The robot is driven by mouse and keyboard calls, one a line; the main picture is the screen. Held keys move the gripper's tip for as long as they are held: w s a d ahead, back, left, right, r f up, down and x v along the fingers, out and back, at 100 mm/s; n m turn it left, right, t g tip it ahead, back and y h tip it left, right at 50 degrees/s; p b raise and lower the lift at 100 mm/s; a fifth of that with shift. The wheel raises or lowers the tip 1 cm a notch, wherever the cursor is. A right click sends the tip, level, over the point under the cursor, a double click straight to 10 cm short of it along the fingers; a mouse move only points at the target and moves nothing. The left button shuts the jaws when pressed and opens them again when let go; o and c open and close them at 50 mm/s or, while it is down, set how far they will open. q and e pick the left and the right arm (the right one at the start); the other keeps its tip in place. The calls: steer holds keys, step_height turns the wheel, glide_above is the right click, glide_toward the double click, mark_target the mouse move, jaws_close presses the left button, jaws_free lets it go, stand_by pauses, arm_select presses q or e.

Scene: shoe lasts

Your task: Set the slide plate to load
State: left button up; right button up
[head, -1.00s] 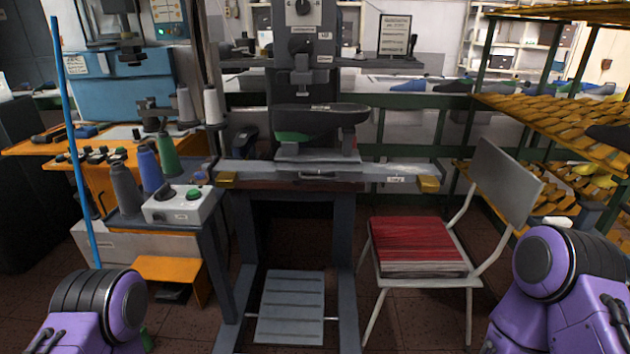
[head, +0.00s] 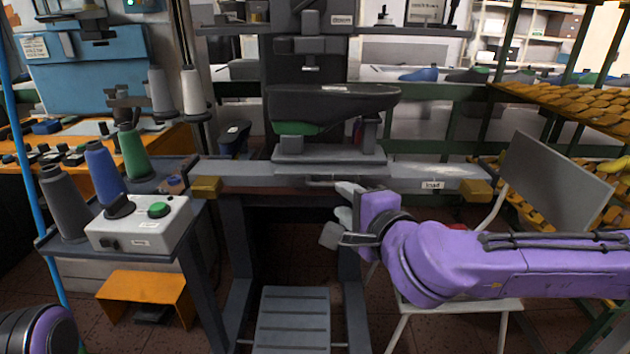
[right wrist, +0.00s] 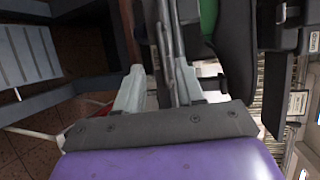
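The slide plate (head: 290,158) is a grey plate on a long grey rail (head: 235,170), near the rail's middle, below a black shoe form (head: 335,101) with a green underside. A thin bar handle (head: 322,184) is at its front; it also shows in the right wrist view (right wrist: 165,50). A label that seems to read LOAD (head: 432,185) is on the rail's right part. My right gripper (head: 340,205) is at the handle's right end. In the right wrist view its pale fingers (right wrist: 168,95) stand apart, with the bar running between them; contact cannot be told. My left gripper is out of view.
Brass end blocks (head: 207,188) and (head: 476,190) cap the rail. A control box (head: 138,224) with a green button and several thread cones stand at the left. A chair (head: 560,180) is at the right, partly behind my right arm. A grey foot platform (head: 292,320) is below.

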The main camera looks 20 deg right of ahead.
steer(key=p, duration=0.1)
glide_toward(332, 170)
steer(key=shift+h, duration=0.3)
steer(key=w+a, duration=0.1)
steer(key=w+a+f, duration=0.1)
steer(key=w, duration=0.1)
steer(key=w+a+f, duration=0.1)
steer(key=shift+w+f, duration=0.15)
steer(key=shift+f, duration=0.1)
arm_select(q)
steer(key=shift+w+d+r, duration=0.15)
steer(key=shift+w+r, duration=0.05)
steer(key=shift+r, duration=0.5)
arm_select(e)
steer(key=shift+w, duration=0.2)
